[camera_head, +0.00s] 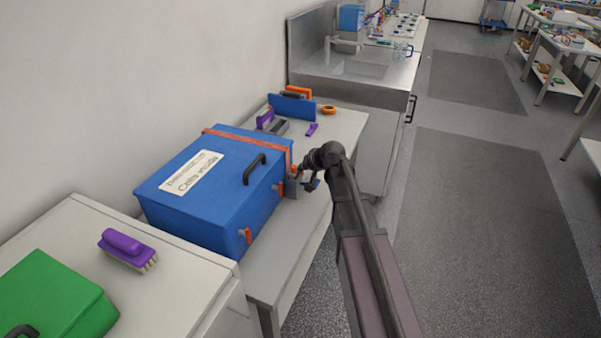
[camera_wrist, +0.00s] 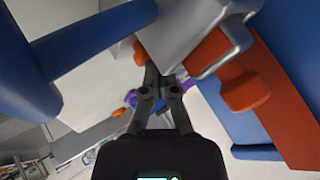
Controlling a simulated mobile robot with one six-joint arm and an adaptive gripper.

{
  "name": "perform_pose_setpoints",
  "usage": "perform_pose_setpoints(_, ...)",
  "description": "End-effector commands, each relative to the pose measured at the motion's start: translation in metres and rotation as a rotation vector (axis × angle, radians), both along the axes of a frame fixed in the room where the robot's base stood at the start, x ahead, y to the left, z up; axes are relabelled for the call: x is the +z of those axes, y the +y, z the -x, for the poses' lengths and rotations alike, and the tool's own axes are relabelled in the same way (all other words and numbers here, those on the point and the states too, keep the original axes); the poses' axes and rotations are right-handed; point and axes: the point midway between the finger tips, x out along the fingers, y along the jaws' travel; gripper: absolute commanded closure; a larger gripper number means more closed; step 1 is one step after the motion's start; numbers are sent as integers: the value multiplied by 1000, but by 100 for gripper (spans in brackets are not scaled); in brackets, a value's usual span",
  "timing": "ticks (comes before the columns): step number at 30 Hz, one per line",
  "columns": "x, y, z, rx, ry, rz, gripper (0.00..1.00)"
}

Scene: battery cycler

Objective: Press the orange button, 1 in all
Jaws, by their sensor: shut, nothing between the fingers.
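A grey block (camera_head: 292,188) stands at the right side of a blue lidded box (camera_head: 215,185). A small orange part (camera_head: 297,170), which looks like the button, shows at the top of this block. In the wrist view the grey block (camera_wrist: 182,32) is just beyond my fingers, and a small orange part (camera_wrist: 140,54) shows beside the fingertips. My gripper (camera_head: 308,183) is beside the block. In the wrist view my gripper (camera_wrist: 156,80) is shut and empty, its tips close to the block's edge. I cannot tell whether they touch it.
An orange strap with a knob (camera_wrist: 243,92) is close to the fingers' right. The box has a black handle (camera_head: 255,168) and an orange latch (camera_head: 246,235). Purple and blue items (camera_head: 292,107) stand behind on the white table (camera_head: 345,125). The floor (camera_head: 480,220) to the right is clear.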

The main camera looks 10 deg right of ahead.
Motion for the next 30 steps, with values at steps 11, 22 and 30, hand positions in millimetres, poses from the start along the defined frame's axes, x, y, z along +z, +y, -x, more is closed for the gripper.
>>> perform_pose_setpoints(11, -2, 0, 0, 1, 1, 0, 100)
perform_pose_setpoints(22, 3, 0, 0, 1, 1, 0, 100)
perform_pose_setpoints(30, 15, 1, 0, 0, 0, 0, 100)
